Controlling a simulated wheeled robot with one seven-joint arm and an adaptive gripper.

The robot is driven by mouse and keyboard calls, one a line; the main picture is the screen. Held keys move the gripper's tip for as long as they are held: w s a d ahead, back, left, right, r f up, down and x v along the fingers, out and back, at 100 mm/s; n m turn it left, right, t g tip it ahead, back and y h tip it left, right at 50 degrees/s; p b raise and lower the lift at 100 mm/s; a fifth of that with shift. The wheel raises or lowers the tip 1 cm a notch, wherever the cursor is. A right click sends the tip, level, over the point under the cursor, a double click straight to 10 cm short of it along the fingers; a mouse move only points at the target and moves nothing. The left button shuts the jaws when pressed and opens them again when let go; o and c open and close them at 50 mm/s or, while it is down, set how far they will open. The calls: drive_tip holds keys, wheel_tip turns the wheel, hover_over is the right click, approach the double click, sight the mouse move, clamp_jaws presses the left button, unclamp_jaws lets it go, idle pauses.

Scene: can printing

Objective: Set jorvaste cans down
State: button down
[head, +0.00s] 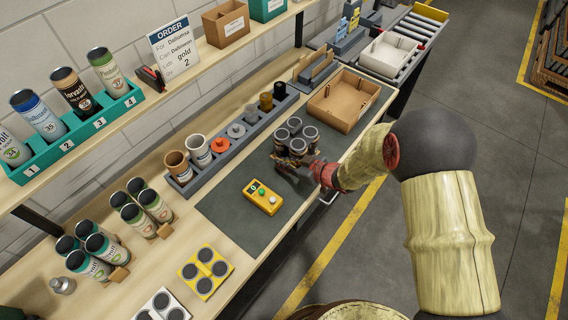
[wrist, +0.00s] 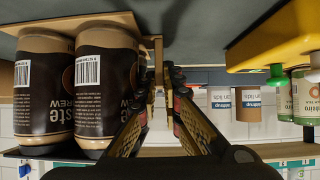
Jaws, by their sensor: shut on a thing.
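A pack of dark brown jorvaste cans (head: 296,125) stands upright together at the right part of the dark mat (head: 228,212). In the wrist view, which looks upside down, two of the cans (wrist: 104,90) fill the left side, with part of the label reading "ste" and "BREW". A thin brown carrier (wrist: 153,50) runs beside them. My gripper (head: 305,170) is at the near side of the pack; its fingers (wrist: 160,85) are closed on the carrier's narrow part. I cannot tell whether the pack touches the mat. A single jorvaste can (head: 75,92) stands in the teal shelf rack.
A yellow device (head: 261,197) with buttons lies left of the pack. An open cardboard box (head: 345,98) is at its right. A grey holder (head: 205,172) with cups and lids runs behind. Other can packs (head: 92,255) stand farther left. Bare mat surrounds the yellow device.

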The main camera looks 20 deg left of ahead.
drive_tip(key=shift+f, duration=0.1)
drive_tip(key=c, duration=2)
unclamp_jaws()
drive_tip(key=shift+d+r, duration=0.25)
drive_tip(key=shift+r, duration=0.1)
drive_tip(key=p+v, duration=0.2)
drive_tip(key=v, duration=0.9)
drive_tip(key=shift+s+d+r, duration=0.15)
drive_tip(key=shift+s, duration=0.1)
